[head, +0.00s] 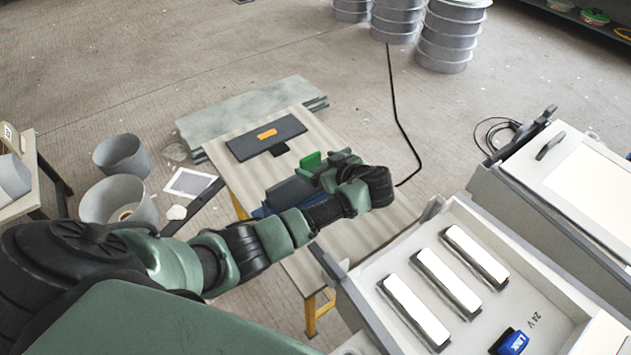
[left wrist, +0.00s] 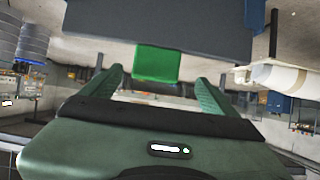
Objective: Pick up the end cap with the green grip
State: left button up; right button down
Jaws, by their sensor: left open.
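The end cap with the green grip is a dark slate-coloured block (head: 288,192) on the small table, partly hidden behind my left arm. Its green grip (head: 311,161) sticks up beside my left gripper (head: 335,170). In the left wrist view the dark block (left wrist: 165,22) fills the top, and the green grip (left wrist: 157,64) shows between the tips of my open left gripper (left wrist: 157,84). Gaps show on both sides of the grip, and neither finger visibly touches it. My right gripper is in neither view.
A dark flat piece with an orange grip (head: 267,134) lies farther back on the table (head: 228,174). Greenish sheets (head: 250,106) lie behind. Grey buckets (head: 120,155) stand left. A pale tray (head: 480,322) with three white-topped bars and a blue part (head: 511,342) stands at the right front.

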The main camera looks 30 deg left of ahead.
aim_at(313, 163)
pick_arm(q)
jog(key=shift+w+a+f+b, duration=0.35)
jog(key=shift+w+f+b, duration=0.05)
jog(key=shift+f, duration=0.15)
jog(key=shift+w+a+f+b, duration=0.3)
jog(key=shift+w+f+b, duration=0.1)
jog(key=shift+f, duration=0.15)
jog(key=b+x, duration=0.2)
jog(key=x, duration=0.3)
jog(key=shift+a+r+b, duration=0.1)
jog(key=shift+a+b, duration=0.2)
jog(key=shift+b, duration=0.05)
jog(key=shift+w+a, duration=0.1)
jog(key=shift+a, duration=0.25)
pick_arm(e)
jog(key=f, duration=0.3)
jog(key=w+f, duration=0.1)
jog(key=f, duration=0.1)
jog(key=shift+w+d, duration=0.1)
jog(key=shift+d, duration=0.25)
pick_arm(q)
grip_shut()
